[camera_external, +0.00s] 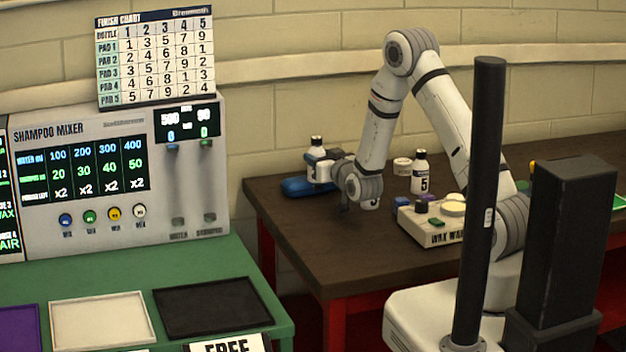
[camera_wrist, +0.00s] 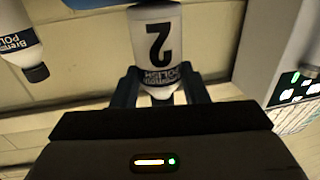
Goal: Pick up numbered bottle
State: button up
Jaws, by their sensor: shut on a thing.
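In the wrist view a white polish bottle (camera_wrist: 156,35) marked 2 appears upside down, with its narrower end between the two fingers of my gripper (camera_wrist: 158,78). My gripper is shut on it. The bottle's far end meets a blue thing (camera_wrist: 92,3) at the picture's top edge. A second polish bottle (camera_wrist: 17,35) with a dark cap is at the upper left, apart from my fingers. In the external view a dark-capped white bottle (camera_external: 316,144) shows beside my wrist at the blue holder (camera_external: 305,187); I cannot tell which number it bears. My fingers are hard to make out there.
A bottle marked 5 (camera_external: 420,175) stands on the brown table (camera_external: 335,235), behind the wax warmer (camera_external: 432,230). A small white jar (camera_external: 402,166) is beside it. The shampoo mixer (camera_external: 110,185) stands left on the green table (camera_external: 200,290). The brown table's front is clear.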

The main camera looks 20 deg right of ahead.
jog(key=shift+r, duration=0.15)
jog(key=r, duration=0.3)
jog(key=r+b, duration=0.1)
jog(key=r, duration=0.5)
jog(key=shift+w+a+r+b, duration=0.25)
jog(key=shift+b, duration=0.1)
jog(key=w+a, duration=0.3)
jog(key=p, duration=0.2)
send_over(305, 180)
notch_tip(305, 180, down, 4)
notch_tip(305, 180, down, 5)
jog(key=shift+f+p, duration=0.2)
jog(key=shift+p, duration=0.3)
jog(key=shift+s, duration=0.1)
jog(key=shift+f+b, duration=0.25)
jog(key=shift+b, duration=0.05)
jog(key=o, duration=1.1)
jog(key=shift+r, duration=0.1)
jog(key=shift+o, duration=0.2)
